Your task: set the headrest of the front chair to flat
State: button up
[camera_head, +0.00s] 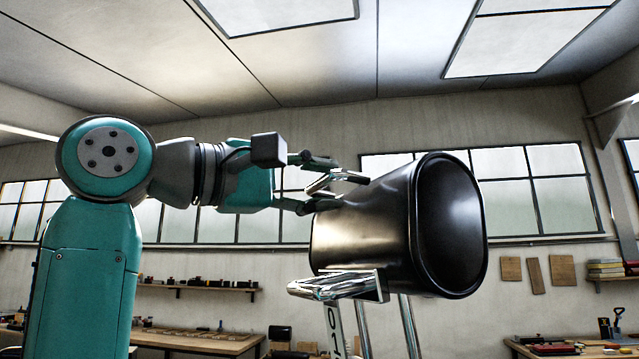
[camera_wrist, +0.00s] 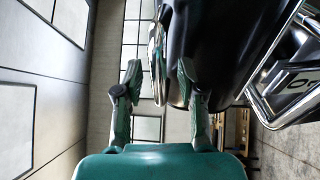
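The black headrest (camera_head: 365,230) of the chair fills the right middle of the head view, its rounded end toward the camera. It also fills the upper right of the wrist view (camera_wrist: 225,45). A chrome lever-like part (camera_head: 338,179) sticks out at the headrest's upper left; a chrome piece (camera_wrist: 156,50) shows beyond the fingers in the wrist view. My gripper (camera_head: 326,184) reaches from the left, its fingers above and below the chrome part. In the wrist view my gripper (camera_wrist: 160,78) has its fingertips well apart. Whether either finger touches the chrome or headrest is unclear.
A chrome bracket (camera_head: 335,286) and upright posts (camera_head: 408,325) stand below the headrest. A numbered plate (camera_head: 333,325) hangs by the posts. Workbenches (camera_head: 195,341) and a wall shelf (camera_head: 200,288) are far behind. The air above the headrest is clear.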

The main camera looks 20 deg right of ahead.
jog(key=shift+d, duration=0.1)
grip_shut()
jog(key=shift+a+f+h, duration=0.35)
jog(key=shift+f+h, duration=0.3)
jog(key=shift+h, duration=0.05)
jog(key=shift+a+f, duration=0.35)
jog(key=shift+f, duration=0.35)
grip_release()
